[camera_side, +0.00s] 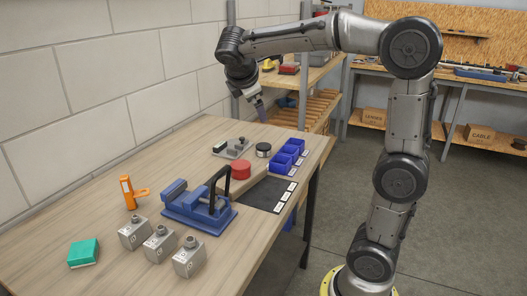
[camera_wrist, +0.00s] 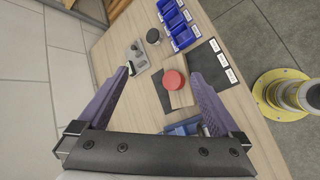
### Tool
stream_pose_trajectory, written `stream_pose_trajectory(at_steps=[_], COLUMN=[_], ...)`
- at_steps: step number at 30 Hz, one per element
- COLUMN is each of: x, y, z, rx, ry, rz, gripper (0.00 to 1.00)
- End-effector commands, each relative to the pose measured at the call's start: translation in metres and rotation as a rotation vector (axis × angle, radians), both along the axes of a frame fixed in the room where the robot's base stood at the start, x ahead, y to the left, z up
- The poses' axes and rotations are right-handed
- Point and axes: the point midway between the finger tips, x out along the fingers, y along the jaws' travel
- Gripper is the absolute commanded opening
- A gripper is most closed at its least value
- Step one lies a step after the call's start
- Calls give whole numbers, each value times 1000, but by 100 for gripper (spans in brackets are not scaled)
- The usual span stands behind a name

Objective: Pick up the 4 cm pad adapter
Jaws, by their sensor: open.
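No label in view lets me tell which item is the 4 cm pad adapter. A red round piece (camera_side: 241,170) stands mid-table behind the blue vise; it also shows between my fingers in the wrist view (camera_wrist: 175,79). A black round piece (camera_side: 263,150) stands farther back, beside a grey plate with small parts (camera_side: 234,149). Three grey metal blocks with knobs (camera_side: 134,232) (camera_side: 160,245) (camera_side: 189,258) stand at the front. My gripper (camera_side: 262,112) is open and empty, in the air above the back of the table; its purple fingers (camera_wrist: 160,78) are spread.
A blue vise (camera_side: 200,206) with a black upright handle stands mid-table. A black mat with white labels (camera_side: 264,196) and blue bins (camera_side: 288,152) lie along the right edge. An orange tool (camera_side: 130,192) and a green box (camera_side: 84,252) are at left. A block wall borders the table.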

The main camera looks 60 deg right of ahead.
Motion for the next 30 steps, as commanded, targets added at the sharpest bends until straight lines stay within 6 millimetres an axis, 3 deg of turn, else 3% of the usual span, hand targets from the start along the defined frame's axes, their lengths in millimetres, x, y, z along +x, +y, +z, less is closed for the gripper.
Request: stream_pose_trajectory(at_steps=[3,8,11,16,20,24,27,30], x=[40,86,112,146,161,160,154,150], y=[-30,-69,-92,-130,-153,-167,-171,-176], z=[-10,-33,-56,-112,-166,-222,-246,-255], rx=[-105,-226,-289,-365,-388,-368,-352,-346], ry=[131,295,395,552,644,725,765,781], rz=[16,32,39,44,44,46,48,45], gripper=[100,100,100,100,100,100,100,100])
